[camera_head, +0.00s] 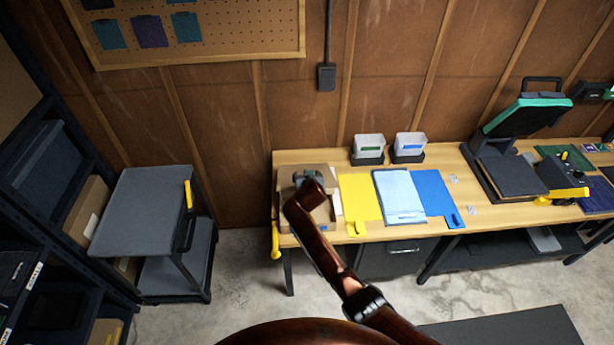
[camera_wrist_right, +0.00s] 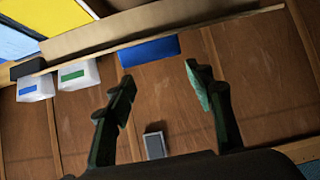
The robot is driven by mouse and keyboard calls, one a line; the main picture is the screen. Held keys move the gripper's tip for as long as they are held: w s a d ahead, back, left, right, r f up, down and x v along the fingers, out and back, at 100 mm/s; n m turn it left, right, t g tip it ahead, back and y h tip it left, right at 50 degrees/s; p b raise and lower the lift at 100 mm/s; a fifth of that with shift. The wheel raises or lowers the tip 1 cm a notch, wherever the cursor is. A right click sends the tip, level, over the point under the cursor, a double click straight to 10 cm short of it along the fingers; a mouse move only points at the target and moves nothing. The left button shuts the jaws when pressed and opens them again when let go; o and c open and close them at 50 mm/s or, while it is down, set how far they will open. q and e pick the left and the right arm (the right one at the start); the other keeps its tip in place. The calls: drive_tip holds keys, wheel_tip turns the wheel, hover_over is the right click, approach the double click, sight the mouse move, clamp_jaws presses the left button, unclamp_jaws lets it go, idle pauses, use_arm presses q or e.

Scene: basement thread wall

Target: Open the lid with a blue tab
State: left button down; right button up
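A brown box (camera_head: 286,178) stands at the left end of the wooden workbench, partly hidden by my right arm in the head view. My right gripper (camera_head: 308,180) is over the far part of the box. In the right wrist view its fingers (camera_wrist_right: 158,78) are spread, with nothing between them. The tab lies just beyond the fingertips, and I see no contact. My left gripper is not in view.
Two white bins, one with a green label (camera_head: 368,148) and one with a blue label (camera_head: 410,147), stand at the back of the bench (camera_head: 462,228). Yellow (camera_head: 358,196) and blue (camera_head: 434,190) sheets lie right of the box. A grey cart (camera_head: 150,200) stands left.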

drive_tip(key=shift+o, duration=1.4)
drive_tip(key=v, duration=1.2)
drive_tip(key=shift+f, duration=0.1)
